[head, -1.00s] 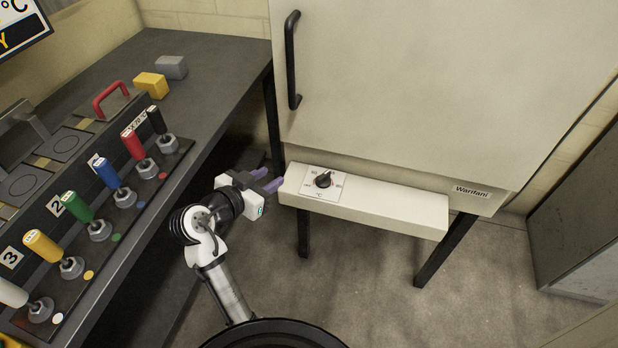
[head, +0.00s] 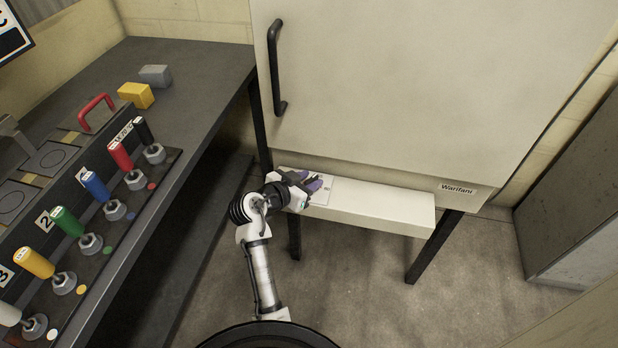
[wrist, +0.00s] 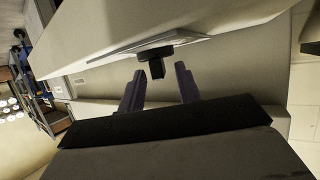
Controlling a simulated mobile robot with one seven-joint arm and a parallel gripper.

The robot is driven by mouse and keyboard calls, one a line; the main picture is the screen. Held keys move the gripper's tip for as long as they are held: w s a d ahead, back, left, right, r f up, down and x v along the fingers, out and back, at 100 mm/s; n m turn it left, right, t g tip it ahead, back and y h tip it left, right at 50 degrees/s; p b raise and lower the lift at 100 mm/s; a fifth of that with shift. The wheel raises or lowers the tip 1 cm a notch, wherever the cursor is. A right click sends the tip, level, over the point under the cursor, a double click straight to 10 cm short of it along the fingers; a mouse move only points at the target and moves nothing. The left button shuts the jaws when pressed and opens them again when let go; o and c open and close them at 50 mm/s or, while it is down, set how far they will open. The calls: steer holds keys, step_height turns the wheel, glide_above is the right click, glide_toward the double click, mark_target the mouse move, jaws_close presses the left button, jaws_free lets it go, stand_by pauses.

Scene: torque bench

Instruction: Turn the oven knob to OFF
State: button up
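The black oven knob (wrist: 156,60) shows in the wrist view, on a pale plate on the oven's control panel. Its grip stands out toward my gripper. My gripper (wrist: 158,88) is open, with its two purple fingers apart. The knob's grip lies just beyond the fingertips, near the middle of the gap; I see no contact. In the head view my gripper (head: 318,184) is over the left end of the white control panel (head: 385,207) and hides the knob. Part of the dial plate (head: 346,190) shows beside the fingers. The knob's pointer setting cannot be read.
The large cream oven (head: 420,90) stands behind the panel, with a black door handle (head: 274,70). A dark bench (head: 200,75) at left carries several coloured-handled tools (head: 95,186). A grey cabinet (head: 570,180) stands at right. The floor in front is open.

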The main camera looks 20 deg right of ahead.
steer(key=shift+w+d+f, duration=0.1)
steer(key=shift+w+d, duration=0.05)
steer(key=shift+d, duration=0.1)
jaws_close()
